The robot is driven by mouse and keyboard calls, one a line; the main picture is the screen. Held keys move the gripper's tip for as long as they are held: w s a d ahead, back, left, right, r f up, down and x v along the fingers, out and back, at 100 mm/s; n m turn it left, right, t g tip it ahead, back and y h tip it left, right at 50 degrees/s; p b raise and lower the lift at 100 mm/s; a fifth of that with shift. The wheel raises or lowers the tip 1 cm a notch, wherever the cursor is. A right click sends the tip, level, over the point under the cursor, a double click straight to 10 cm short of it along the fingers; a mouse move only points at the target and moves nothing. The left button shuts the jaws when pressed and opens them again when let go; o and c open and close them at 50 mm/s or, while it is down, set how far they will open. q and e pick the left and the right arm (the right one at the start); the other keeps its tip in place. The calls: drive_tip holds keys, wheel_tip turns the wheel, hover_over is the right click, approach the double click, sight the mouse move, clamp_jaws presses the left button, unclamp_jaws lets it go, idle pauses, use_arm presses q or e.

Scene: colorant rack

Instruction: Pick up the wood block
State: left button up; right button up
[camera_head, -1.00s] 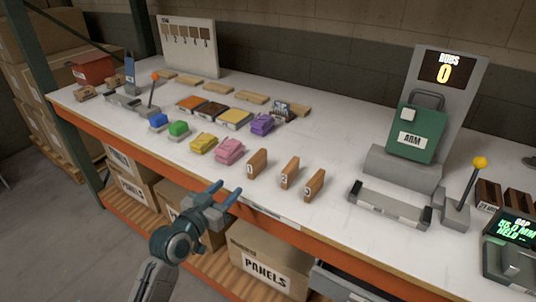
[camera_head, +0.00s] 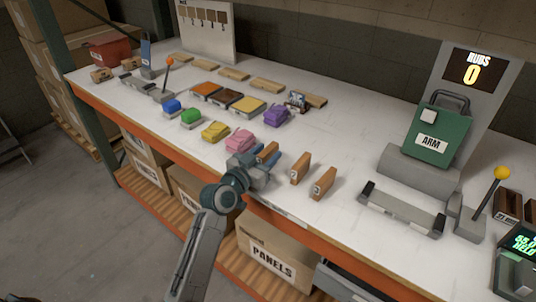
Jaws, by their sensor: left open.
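Three small upright wood blocks stand near the front edge of the bench. The leftmost block (camera_head: 270,148) is partly hidden behind my left gripper (camera_head: 262,160). The middle block (camera_head: 300,168) and the right block (camera_head: 323,183) stand clear to its right. My left gripper is open, reaching in over the front edge, with its fingers at the leftmost block. I cannot tell whether they touch it. My right gripper is not in view.
Pink (camera_head: 240,141) and yellow (camera_head: 215,131) pieces lie just left of the gripper. A grey holder (camera_head: 402,209) and a green machine marked ARM (camera_head: 437,135) stand to the right. A yellow-knobbed lever (camera_head: 489,195) stands beyond. The bench middle is fairly clear.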

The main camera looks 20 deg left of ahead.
use_arm(q)
drive_tip(key=shift+x, duration=1.15)
drive_tip(key=shift+s, duration=0.1)
clamp_jaws()
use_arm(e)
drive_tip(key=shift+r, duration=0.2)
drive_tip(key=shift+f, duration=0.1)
